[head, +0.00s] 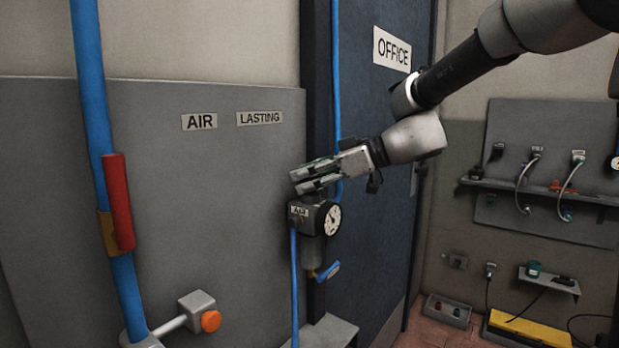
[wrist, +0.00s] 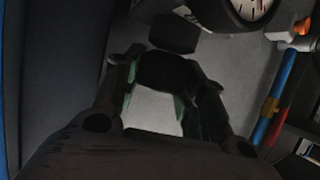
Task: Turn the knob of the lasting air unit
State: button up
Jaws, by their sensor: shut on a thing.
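The lasting air unit (head: 309,214) is a dark block with an AIR label, mounted on a post below the AIR and LASTING signs. Its round white gauge (head: 334,219) faces right, and the gauge also shows at the top of the wrist view (wrist: 254,8). My gripper (head: 308,180) reaches in from the right, just above the unit, shut on its top knob. The knob is mostly hidden by the fingers in the head view. In the wrist view a dark piece, seemingly the knob (wrist: 172,34), shows at the fingertips; its rotation cannot be read.
A blue hose (head: 294,285) and a blue-handled valve (head: 328,271) hang below the unit. A blue pipe with a red sleeve (head: 117,200) and an orange button (head: 211,321) are at left. The OFFICE door (head: 385,200) is close behind. Shelves (head: 545,192) hang at right.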

jog(key=m+t, duration=0.2)
jog(key=shift+s+t+h, duration=0.1)
jog(key=shift+t+h, duration=0.3)
jog(key=shift+m+t+h, duration=0.9)
jog(key=shift+m+t, duration=0.2)
jog(key=shift+m, duration=0.3)
jog(key=o, duration=1)
jog(key=shift+o, duration=0.2)
jog(key=shift+d, duration=0.1)
jog(key=v, duration=1.1)
jog(key=shift+d, duration=0.35)
jog(key=shift+s+r, duration=0.15)
